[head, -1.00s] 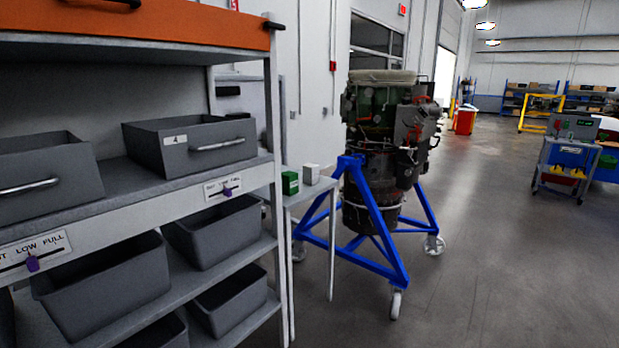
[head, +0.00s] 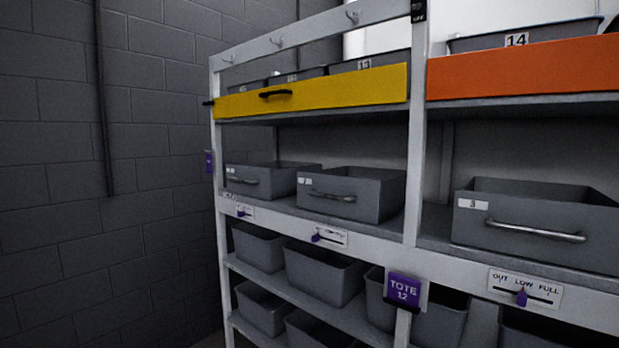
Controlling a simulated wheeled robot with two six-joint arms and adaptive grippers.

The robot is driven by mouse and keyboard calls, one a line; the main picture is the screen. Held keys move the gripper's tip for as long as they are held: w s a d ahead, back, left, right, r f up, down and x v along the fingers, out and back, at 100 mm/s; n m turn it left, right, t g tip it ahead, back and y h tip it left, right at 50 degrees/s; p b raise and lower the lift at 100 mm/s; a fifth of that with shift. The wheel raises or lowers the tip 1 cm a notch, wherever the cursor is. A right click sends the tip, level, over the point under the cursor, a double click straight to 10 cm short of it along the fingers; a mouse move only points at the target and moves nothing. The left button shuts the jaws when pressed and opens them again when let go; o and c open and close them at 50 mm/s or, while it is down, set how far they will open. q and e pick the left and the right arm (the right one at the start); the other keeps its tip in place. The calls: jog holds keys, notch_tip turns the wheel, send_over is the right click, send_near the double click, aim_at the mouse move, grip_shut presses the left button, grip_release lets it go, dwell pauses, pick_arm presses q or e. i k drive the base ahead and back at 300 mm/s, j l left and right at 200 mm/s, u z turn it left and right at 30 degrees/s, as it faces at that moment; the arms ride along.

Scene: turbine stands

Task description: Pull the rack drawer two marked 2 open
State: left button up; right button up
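Grey drawers with metal handles stand on the rack's middle shelf in the head view. The drawer marked 3 (head: 535,230) is at the right, beyond an upright post. Left of the post is a grey drawer (head: 378,196) with a pale label at its upper left corner; its number is too small to read. Farther left is another grey drawer (head: 277,175) with a small label, also unreadable. From this angle I cannot tell whether any of them is pulled forward. Neither of my grippers is in view.
The rack has a yellow drawer front (head: 335,88) with a black handle and an orange front (head: 525,68) above. Open grey bins (head: 325,276) fill the lower shelves. A purple TOTE 12 sign (head: 403,288) hangs on the post. A block wall (head: 50,190) stands close at left.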

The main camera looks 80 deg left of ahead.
aim_at(369, 195)
jog(key=u, duration=3)
